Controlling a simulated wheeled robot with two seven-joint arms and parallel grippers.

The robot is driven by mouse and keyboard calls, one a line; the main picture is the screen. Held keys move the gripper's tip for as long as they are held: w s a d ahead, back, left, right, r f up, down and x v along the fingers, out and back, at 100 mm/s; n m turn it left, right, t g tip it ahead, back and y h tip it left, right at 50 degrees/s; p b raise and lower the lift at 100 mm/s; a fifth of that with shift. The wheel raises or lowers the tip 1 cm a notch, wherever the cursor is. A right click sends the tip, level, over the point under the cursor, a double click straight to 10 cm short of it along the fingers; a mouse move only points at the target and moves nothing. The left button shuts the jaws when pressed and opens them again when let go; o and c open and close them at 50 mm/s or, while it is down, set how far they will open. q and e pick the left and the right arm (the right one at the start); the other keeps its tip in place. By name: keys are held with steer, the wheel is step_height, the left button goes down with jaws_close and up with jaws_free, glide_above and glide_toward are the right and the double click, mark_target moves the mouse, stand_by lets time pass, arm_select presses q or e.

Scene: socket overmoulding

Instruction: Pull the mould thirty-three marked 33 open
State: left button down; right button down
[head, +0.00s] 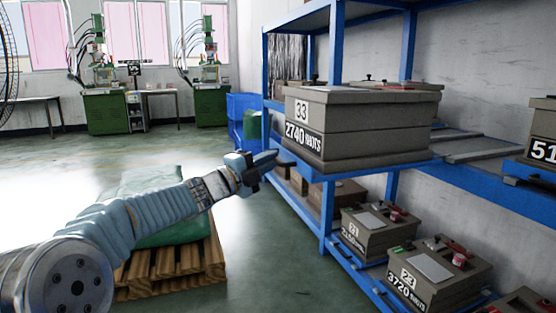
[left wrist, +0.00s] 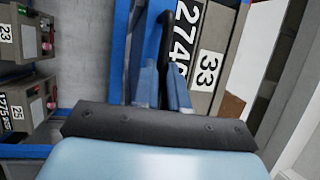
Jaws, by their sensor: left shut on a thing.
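Mould thirty-three (head: 370,140) is a grey-brown block with plates marked 33 and 2740 SHOTS. It sits on a blue sliding shelf (head: 395,168) on the rack's upper level, and its marked face also shows in the left wrist view (left wrist: 226,50). My left gripper (head: 266,160) is at the front of this shelf, left of the mould. In the left wrist view its light-blue fingers (left wrist: 162,88) are shut on a dark handle (left wrist: 166,42) beside the mould's marked face. The fingers hide part of the handle. My right gripper is out of view.
The blue rack (head: 326,215) holds further moulds: one marked 51 (head: 543,145) at right, others marked 21 (head: 375,230) and 23 (head: 440,270) below. A pallet (head: 170,265) with a green covered load (head: 175,225) lies under my left arm. Open floor lies beyond, with green machines at the back.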

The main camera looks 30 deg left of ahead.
arm_select(q)
steer(key=shift+f, duration=0.1)
steer(key=c, duration=1.2)
jaws_free()
steer(key=shift+o, duration=0.2)
steer(key=v, duration=1.3)
steer(key=shift+s, duration=0.4)
steer(key=shift+a, duration=0.15)
